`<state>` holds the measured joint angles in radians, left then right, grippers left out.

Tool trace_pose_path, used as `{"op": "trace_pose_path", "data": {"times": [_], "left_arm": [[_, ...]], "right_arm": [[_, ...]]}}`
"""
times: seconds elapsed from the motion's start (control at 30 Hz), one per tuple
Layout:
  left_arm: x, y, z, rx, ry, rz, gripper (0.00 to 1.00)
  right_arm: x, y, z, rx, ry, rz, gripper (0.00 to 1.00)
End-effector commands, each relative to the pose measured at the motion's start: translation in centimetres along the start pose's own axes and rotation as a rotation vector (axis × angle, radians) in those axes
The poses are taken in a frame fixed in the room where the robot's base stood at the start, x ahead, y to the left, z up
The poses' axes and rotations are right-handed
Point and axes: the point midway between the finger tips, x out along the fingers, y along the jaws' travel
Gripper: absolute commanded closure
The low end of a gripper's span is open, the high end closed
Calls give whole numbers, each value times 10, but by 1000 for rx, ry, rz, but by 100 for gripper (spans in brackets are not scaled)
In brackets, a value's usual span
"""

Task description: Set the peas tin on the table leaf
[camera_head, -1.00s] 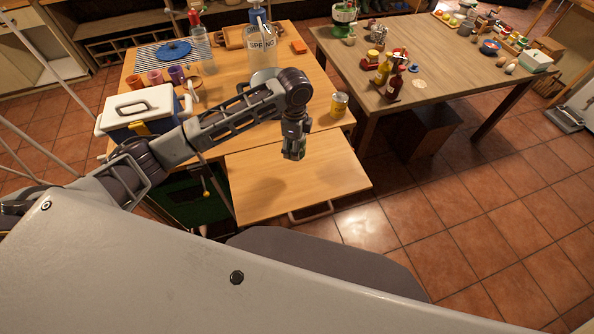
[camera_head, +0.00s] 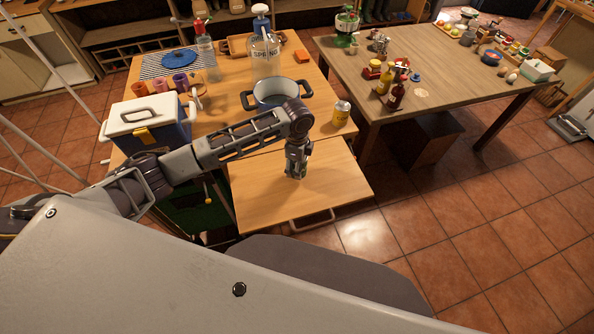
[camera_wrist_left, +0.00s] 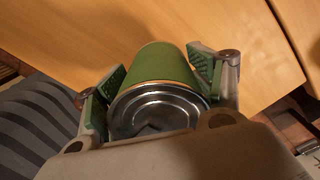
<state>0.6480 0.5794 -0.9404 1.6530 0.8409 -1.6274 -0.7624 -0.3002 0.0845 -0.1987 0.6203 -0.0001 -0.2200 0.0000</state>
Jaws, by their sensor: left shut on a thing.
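The peas tin (camera_wrist_left: 165,68) is a green can with a bare metal end, seen in the left wrist view between the green-padded fingers of my left gripper (camera_wrist_left: 157,78). My left gripper (camera_head: 296,171) is shut on it and points down over the table leaf (camera_head: 335,190), a light wooden panel with a handle at its front edge. In the head view the gripper mostly hides the tin. I cannot tell whether the tin touches the leaf. My right gripper is not in view.
A yellow can (camera_head: 341,113) stands on the main table near the leaf's back right corner. A blue-and-white pot (camera_head: 262,98) and a cool box (camera_head: 140,122) stand behind my arm. The leaf around the gripper looks clear.

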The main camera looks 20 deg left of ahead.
Motion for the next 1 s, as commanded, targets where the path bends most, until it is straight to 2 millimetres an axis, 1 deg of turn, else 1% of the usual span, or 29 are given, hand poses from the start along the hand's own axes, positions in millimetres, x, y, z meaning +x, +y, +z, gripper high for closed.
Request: {"op": "trace_pose_path", "data": {"times": [0.27, 0.37, 0.53, 0.67, 1.0], "left_arm": [[2, 0, 0, 0, 0, -1, 71], [9, 0, 0, -1, 0, 0, 71], [26, 0, 0, -1, -2, 0, 71], [35, 0, 0, -1, 0, -1, 71], [37, 0, 0, 0, 0, -1, 71]], "right_arm": [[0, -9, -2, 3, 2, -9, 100], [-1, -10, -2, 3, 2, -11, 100], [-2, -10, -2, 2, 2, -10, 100], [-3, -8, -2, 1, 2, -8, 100], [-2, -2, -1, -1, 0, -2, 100]]}}
